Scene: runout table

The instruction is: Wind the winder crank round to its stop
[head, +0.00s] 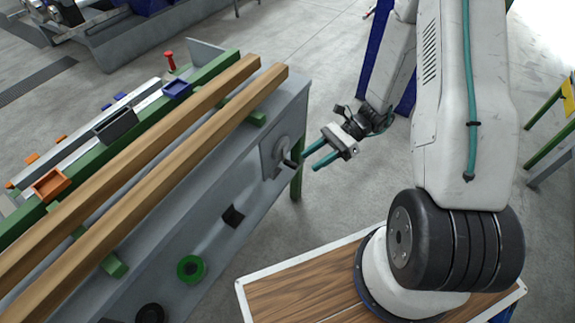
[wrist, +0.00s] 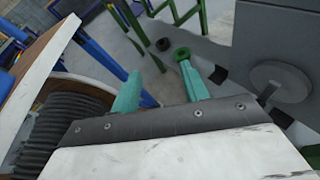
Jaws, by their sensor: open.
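The winder crank (head: 285,147) is on a grey plate on the table's near side, toward its far end. It has a round hub and a short dark handle (head: 291,163) sticking out. In the wrist view the hub (wrist: 281,82) and the crank's dark arm (wrist: 267,93) show at the right, outside the jaws. My gripper (head: 310,159) has two teal fingers, open and empty, pointing toward the crank from its right. The gap to the handle looks small; contact cannot be told. The wrist view shows the fingers (wrist: 157,72) apart with nothing held.
Two long wooden beams (head: 150,165) lie along the table on green supports. An orange tray (head: 49,184), a blue tray (head: 177,89) and a dark bin (head: 115,124) stand behind them. A green ring (head: 190,268) and a black ring (head: 150,313) show lower down. Open floor lies beyond my gripper.

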